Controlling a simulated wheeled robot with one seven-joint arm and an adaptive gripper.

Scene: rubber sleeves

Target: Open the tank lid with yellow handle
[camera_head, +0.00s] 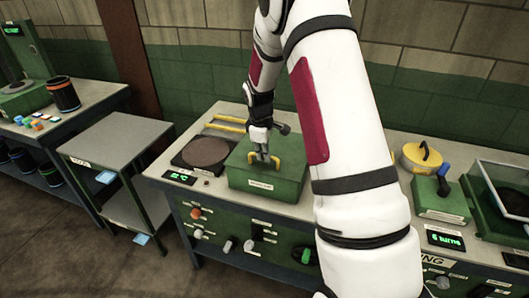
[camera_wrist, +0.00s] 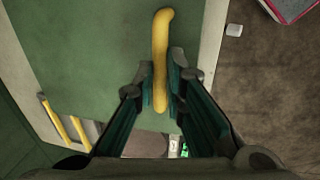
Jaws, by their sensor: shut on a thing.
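The green tank (camera_head: 262,192) stands on the workbench, with a label on its front. Its green lid (camera_head: 243,157) looks level on top; the wrist view shows the lid's flat green face (camera_wrist: 85,50). The yellow handle (camera_head: 275,162) stands up from the lid and is partly hidden by my gripper. My gripper (camera_head: 263,156) points down at the handle. In the wrist view, its two fingers (camera_wrist: 160,80) are closed on either side of the yellow handle (camera_wrist: 161,35), gripping it near its lower half as pictured.
A round dark plate (camera_head: 205,152) and a yellow bar (camera_head: 229,119) lie left of the tank. A yellow round lid (camera_head: 422,157) and a blue-handled device (camera_head: 444,180) stand to the right. A small grey side table (camera_head: 118,138) stands left, beyond a gap.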

